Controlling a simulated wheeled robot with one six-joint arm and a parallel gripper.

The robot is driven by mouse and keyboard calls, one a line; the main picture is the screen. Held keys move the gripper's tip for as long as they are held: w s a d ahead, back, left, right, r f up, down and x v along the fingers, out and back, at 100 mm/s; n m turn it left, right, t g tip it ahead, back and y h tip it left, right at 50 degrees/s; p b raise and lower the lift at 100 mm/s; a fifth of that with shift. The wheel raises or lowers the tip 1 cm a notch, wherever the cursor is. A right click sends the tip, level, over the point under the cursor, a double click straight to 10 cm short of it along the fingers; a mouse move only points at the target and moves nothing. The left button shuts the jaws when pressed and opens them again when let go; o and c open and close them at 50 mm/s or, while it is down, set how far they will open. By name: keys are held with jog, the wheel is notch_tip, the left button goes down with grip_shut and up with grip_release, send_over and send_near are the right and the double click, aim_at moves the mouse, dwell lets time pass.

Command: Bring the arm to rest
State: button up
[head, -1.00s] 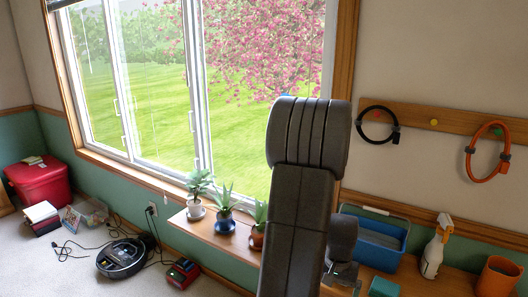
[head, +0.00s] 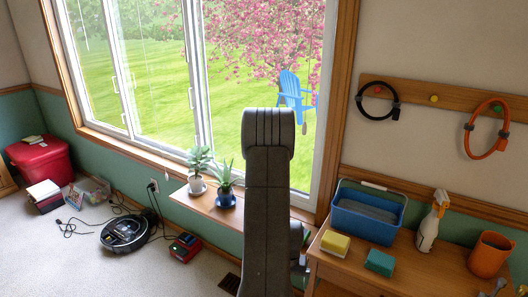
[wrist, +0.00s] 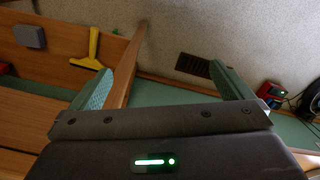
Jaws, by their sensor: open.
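My gripper (wrist: 165,85) shows in the wrist view with its two green-padded fingers spread wide apart and nothing between them. Beyond the fingers lie the edge of a wooden surface, a strip of green wall and the pale carpet. In the head view my dark grey arm stands upright in the middle, in front of the window and the plant shelf. The gripper itself cannot be made out clearly there, as the arm hides most of that area.
A wooden table (head: 420,262) at right bears a blue tub (head: 367,216), yellow sponge (head: 335,243), green sponge (head: 380,262), spray bottle (head: 432,222) and orange pot (head: 488,254). Potted plants stand on the shelf (head: 203,208). A robot vacuum (head: 125,233) and cables lie on the floor.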

jog(key=w+a+f+n+p, duration=0.1)
jog(key=w+a+f+p, duration=0.1)
jog(key=a+f+p, duration=0.2)
jog(key=a, duration=0.3)
jog(key=shift+f+n, duration=0.4)
